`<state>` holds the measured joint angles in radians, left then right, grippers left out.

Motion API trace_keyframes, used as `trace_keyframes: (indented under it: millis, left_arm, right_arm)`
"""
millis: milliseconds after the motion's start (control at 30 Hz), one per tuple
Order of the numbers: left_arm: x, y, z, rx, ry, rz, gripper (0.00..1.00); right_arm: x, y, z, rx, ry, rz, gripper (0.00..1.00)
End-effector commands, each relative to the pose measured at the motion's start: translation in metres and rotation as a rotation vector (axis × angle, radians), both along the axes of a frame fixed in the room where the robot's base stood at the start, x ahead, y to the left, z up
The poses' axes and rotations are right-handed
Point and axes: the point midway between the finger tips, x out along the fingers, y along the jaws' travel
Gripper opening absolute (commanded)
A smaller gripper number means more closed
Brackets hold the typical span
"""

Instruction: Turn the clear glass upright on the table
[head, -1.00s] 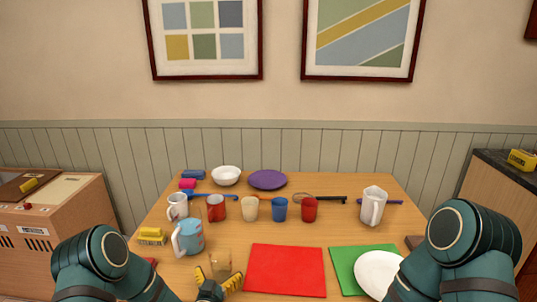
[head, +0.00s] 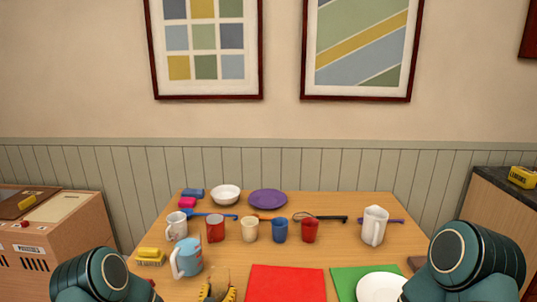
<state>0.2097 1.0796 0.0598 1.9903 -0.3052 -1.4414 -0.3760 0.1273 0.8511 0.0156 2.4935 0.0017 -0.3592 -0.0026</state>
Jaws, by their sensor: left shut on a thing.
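The clear glass (head: 219,278) is at the bottom edge of the head view, left of the red mat. Only its faint upper part shows, and I cannot tell which way up it is. My left gripper (head: 218,293) has its yellow fingers on either side of the glass and is shut on it. The frame's bottom edge cuts off the rest of the gripper. My right gripper is out of view; only its arm shows at right.
A blue pitcher (head: 187,258) and a yellow sponge (head: 150,256) stand left of the glass. Cups, including a beige one (head: 250,230), stand in a row behind. A red mat (head: 287,284) lies at right, then a white plate (head: 381,288) on a green mat (head: 347,277).

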Motion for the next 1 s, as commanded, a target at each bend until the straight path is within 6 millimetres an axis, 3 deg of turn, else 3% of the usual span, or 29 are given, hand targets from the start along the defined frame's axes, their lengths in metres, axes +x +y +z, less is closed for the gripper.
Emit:
trace_keyframes:
  millis: [167, 1000]
  left_arm:
    - [0.000, 0.000, 0.005, 0.000, 0.000, -0.001, 0.27]
    - [0.000, 0.000, 0.082, 0.000, -0.001, -0.001, 0.27]
  right_arm:
    - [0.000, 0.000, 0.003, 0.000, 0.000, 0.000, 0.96]
    - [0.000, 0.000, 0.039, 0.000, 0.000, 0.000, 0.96]
